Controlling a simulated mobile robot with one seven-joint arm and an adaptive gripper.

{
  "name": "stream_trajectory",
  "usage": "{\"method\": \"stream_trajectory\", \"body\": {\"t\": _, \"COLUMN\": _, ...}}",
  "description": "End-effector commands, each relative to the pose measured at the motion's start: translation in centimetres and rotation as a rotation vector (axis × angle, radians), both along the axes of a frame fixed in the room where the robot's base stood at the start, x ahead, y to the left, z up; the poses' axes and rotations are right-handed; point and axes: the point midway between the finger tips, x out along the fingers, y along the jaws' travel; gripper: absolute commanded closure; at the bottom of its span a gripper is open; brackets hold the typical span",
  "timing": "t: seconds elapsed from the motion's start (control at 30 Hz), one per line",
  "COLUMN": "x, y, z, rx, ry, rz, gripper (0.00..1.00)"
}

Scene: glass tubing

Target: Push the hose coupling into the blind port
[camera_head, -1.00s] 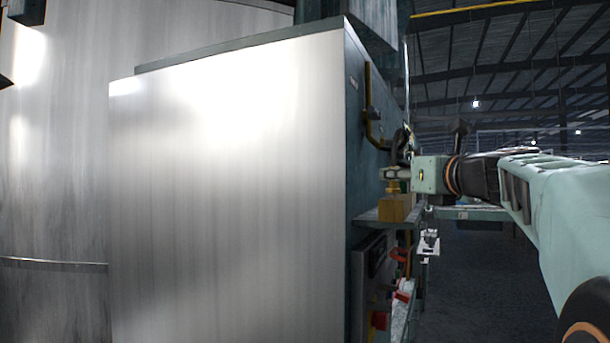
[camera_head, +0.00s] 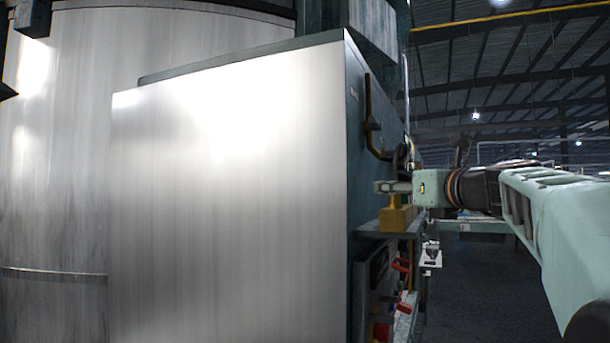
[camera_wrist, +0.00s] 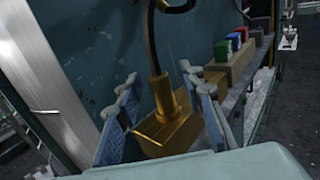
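In the wrist view a dark hose (camera_wrist: 151,42) runs down into a brass coupling (camera_wrist: 164,94). The coupling stands upright at a brass block (camera_wrist: 172,136); how far it sits in the block I cannot tell. My gripper (camera_wrist: 163,112) has one blue-padded finger on each side of the coupling, with visible gaps, so it looks open around it. In the head view my gripper (camera_head: 383,187) is just above the brass block (camera_head: 396,218), by the cabinet's right side. I cannot make out the blind port in either view.
A big metal cabinet (camera_head: 230,190) fills the head view's left and middle. The block rests on a narrow shelf (camera_head: 385,236). Green, red (camera_wrist: 233,42) and blue pieces stand in a row behind the right finger. A pipe handle (camera_head: 369,125) juts from the cabinet side.

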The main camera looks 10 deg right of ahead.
Motion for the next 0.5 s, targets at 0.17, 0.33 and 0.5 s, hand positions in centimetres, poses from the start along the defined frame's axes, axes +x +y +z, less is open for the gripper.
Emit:
{"method": "stream_trajectory", "body": {"t": 0.17, "x": 0.0, "y": 0.0, "z": 2.2, "rx": -0.004, "ry": -0.004, "rz": 0.000, "gripper": 0.65}}
{"method": "stream_trajectory", "body": {"t": 0.33, "x": 0.0, "y": 0.0, "z": 5.1, "rx": -0.005, "ry": -0.004, "rz": -0.001, "gripper": 0.65}}
{"method": "stream_trajectory", "body": {"t": 0.5, "x": 0.0, "y": 0.0, "z": 7.4, "rx": -0.004, "ry": -0.003, "rz": -0.001, "gripper": 0.65}}
